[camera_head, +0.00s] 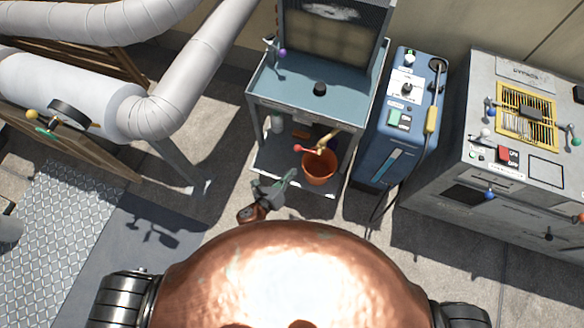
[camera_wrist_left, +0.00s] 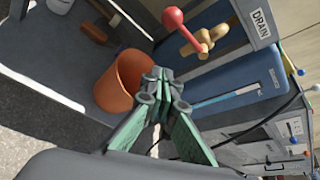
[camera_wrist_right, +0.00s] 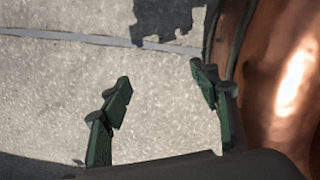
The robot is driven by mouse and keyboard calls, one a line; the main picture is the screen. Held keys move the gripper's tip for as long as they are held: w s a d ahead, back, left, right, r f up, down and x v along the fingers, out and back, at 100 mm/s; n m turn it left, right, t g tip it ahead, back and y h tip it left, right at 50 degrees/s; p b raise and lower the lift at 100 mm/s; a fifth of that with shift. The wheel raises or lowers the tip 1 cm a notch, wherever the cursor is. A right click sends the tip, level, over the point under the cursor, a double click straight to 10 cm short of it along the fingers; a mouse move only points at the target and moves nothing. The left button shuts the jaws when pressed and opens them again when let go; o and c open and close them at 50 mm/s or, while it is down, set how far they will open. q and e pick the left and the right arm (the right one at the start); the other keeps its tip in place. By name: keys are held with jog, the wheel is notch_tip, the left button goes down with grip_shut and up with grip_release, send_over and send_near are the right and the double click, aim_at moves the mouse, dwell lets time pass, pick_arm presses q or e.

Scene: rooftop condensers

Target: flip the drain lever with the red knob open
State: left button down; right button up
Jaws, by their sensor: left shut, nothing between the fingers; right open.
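The drain lever is a brass valve arm with a red knob (camera_wrist_left: 173,18) at its end, beside a white plate marked DRAIN (camera_wrist_left: 262,20). In the head view the red knob (camera_head: 298,149) sticks out to the left of the brass valve (camera_head: 322,144), above an orange bucket (camera_head: 319,168). My left gripper (camera_head: 288,178) has green fingers, shut and empty, below and in front of the lever. It also shows in the left wrist view (camera_wrist_left: 160,82), apart from the knob. My right gripper (camera_wrist_right: 160,85) is open and empty over bare floor.
A grey panel box (camera_head: 470,165) stands farther right. Grey pipes (camera_head: 190,70) run at the left. The floor in front is clear.

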aim_at(307, 151)
pick_arm(q)
jog(key=w+d, duration=0.1)
jog(key=w, duration=0.6)
jog(key=shift+w+d+b, duration=0.3)
jog(key=shift+w+d, duration=0.05)
jog(key=shift+d, duration=0.05)
pick_arm(e)
jog(key=shift+s+a+f, duration=0.15)
jog(key=shift+f, duration=0.25)
pick_arm(q)
jog(key=shift+r, duration=0.15)
